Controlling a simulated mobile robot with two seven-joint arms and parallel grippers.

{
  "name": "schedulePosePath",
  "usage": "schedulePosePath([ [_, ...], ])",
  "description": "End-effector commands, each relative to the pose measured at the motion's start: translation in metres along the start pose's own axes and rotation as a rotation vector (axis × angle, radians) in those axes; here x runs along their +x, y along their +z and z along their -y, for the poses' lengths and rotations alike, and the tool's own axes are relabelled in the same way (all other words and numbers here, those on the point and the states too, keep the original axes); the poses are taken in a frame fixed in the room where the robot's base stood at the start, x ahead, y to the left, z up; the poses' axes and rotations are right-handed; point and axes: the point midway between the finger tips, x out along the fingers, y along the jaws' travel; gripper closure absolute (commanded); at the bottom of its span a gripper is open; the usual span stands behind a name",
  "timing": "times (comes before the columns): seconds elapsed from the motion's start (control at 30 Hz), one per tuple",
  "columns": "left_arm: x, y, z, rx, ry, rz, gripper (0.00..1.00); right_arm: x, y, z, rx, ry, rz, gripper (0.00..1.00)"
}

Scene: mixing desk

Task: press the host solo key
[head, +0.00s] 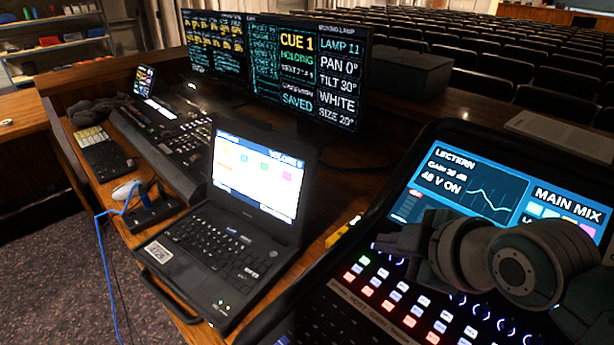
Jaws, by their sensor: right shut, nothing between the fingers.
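The mixing console (345,312) stands at the lower right, with a lit screen (480,190) reading LECTERN and MAIN MIX. Below the screen are rows of small lit white and red keys (388,304) and blue-ringed knobs. The keys' lettering is too small to read, so I cannot tell which one is the host solo key. My right gripper (388,243) is shut and empty. It shows over the console, between the screen and the key rows, pointing left. Its arm hides part of the screen and the keys to the right. I cannot tell whether it touches the panel. My left gripper is out of view.
An open laptop (235,235) stands left of the console, with a yellow item (343,231) between them. Further left are a lighting desk (170,130), a small keypad (100,150) and a blue cable (105,250). Two monitors (310,70) stand behind. Empty seats fill the background.

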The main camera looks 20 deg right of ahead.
Motion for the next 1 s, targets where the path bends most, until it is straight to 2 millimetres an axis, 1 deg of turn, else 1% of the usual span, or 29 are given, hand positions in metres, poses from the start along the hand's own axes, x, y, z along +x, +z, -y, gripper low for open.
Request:
schedulePosePath([
  [0.03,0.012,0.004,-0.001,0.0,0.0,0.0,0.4,0.008,0.005,0.006,0.001,0.0,0.0,1.0],
  [0.37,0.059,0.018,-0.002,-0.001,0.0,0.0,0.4,0.039,0.028,0.029,0.0,0.001,0.0,1.0],
  [0.5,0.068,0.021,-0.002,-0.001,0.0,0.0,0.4,0.049,0.035,0.035,-0.001,0.0,0.0,1.0],
  [0.6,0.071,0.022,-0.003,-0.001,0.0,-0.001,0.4,0.052,0.037,0.038,-0.001,0.0,0.0,1.0],
  [1.0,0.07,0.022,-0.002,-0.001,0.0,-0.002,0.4,0.052,0.037,0.037,-0.001,0.0,0.0,1.0],
])
